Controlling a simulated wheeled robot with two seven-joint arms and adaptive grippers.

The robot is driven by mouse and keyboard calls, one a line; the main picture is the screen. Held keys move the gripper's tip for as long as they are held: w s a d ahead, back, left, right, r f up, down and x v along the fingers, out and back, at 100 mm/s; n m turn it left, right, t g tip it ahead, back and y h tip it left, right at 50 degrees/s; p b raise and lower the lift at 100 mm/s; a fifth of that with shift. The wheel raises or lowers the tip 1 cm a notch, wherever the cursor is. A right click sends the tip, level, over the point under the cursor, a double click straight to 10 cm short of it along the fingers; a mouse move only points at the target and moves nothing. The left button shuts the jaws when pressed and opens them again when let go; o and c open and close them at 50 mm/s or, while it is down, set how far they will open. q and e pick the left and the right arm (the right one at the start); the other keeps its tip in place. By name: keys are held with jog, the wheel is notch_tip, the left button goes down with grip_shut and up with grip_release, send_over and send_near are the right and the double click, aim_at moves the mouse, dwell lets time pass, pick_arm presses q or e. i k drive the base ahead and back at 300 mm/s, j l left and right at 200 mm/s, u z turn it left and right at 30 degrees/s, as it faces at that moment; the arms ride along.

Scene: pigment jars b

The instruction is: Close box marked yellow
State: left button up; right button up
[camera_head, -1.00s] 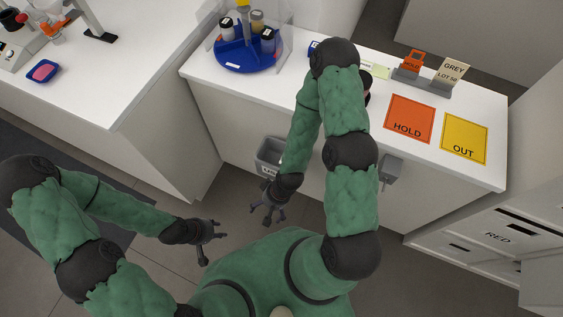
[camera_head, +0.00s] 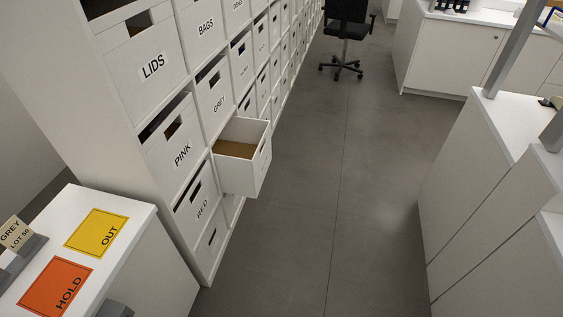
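One white box (camera_head: 247,176) is pulled out of the shelf wall, in the column past the boxes marked PINK and RED and below the one marked GREY. It stands open at the top, with a brown inside bottom showing. Its front faces the aisle, and I cannot read a label on it. No box that I can read is marked yellow. Neither of my grippers is in view.
The shelf wall (camera_head: 110,120) runs along the left, with boxes marked PINK (camera_head: 181,150), RED (camera_head: 199,208) and LIDS (camera_head: 152,66). A bench with HOLD (camera_head: 57,288) and OUT (camera_head: 97,233) mats is at lower left. The aisle floor (camera_head: 310,215) is clear; a black chair (camera_head: 347,25) stands far back.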

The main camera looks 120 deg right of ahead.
aim_at(242, 152)
jog(key=z, duration=3.8)
jog(key=i+l+z, duration=0.1)
jog(key=i, duration=0.35)
jog(key=l, duration=0.1)
